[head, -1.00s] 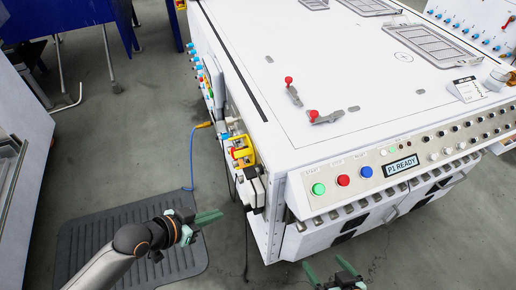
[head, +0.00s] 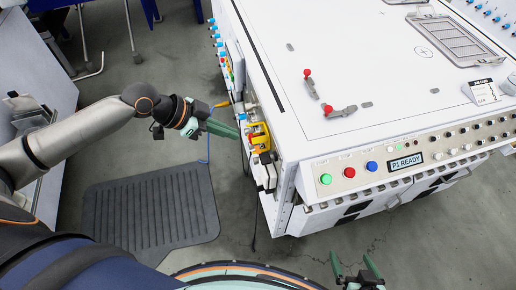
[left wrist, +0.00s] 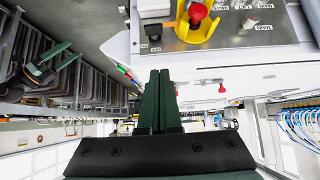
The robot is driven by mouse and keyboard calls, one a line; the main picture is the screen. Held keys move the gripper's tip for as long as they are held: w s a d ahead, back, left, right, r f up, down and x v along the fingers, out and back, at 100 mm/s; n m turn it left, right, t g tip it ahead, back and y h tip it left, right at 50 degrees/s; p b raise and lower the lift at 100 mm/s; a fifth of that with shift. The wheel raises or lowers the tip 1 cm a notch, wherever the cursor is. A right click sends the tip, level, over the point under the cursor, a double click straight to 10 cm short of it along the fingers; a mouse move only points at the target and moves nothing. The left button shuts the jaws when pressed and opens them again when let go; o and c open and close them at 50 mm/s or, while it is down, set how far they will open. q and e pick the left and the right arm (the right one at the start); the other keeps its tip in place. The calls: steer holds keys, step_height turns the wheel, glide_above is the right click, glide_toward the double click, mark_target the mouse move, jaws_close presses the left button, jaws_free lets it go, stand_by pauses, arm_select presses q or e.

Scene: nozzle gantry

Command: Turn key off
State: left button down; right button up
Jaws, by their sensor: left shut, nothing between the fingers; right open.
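My left gripper (head: 222,129) is shut and empty, its green fingers pointing right at the machine's left end face. In the left wrist view its fingers (left wrist: 160,85) lie together, apart from the grey side panel (left wrist: 225,35). That panel carries a red knob in a yellow guard (left wrist: 197,15) and small labelled metal switches (left wrist: 250,20). I cannot make out which one holds the key. In the head view the yellow guard (head: 260,137) is just right of the fingertips. My right gripper (head: 357,270) is open and empty at the bottom, in front of the machine.
The white machine (head: 350,60) fills the right, with two red-knobbed clamps on top. Its front has green, red and blue buttons and a display (head: 406,161) reading "P1 READY". A dark mat (head: 150,215) lies on the floor. A blue cable runs behind my left gripper.

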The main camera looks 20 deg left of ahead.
arm_select(q)
glide_above(268, 155)
steer(key=s+a, duration=0.2)
steer(key=a, duration=0.1)
step_height(268, 155, down, 7)
steer(key=shift+w+d+f, duration=0.1)
steer(key=shift+f, duration=0.95)
steer(key=shift+w+f, duration=0.1)
steer(key=shift+f, duration=0.9)
arm_select(e)
steer(key=shift+w+r, duration=0.1)
steer(key=shift+r, duration=0.15)
steer(key=shift+a+f, duration=0.1)
steer(key=shift+a, duration=0.05)
arm_select(q)
steer(key=shift+w, duration=0.1)
steer(key=shift+g+h, duration=0.3)
steer(key=shift+g, duration=0.1)
steer(key=shift+n, duration=0.3)
arm_select(e)
steer(key=shift+a+f, duration=0.2)
steer(key=shift+a, duration=0.5)
steer(key=shift+a, duration=0.1)
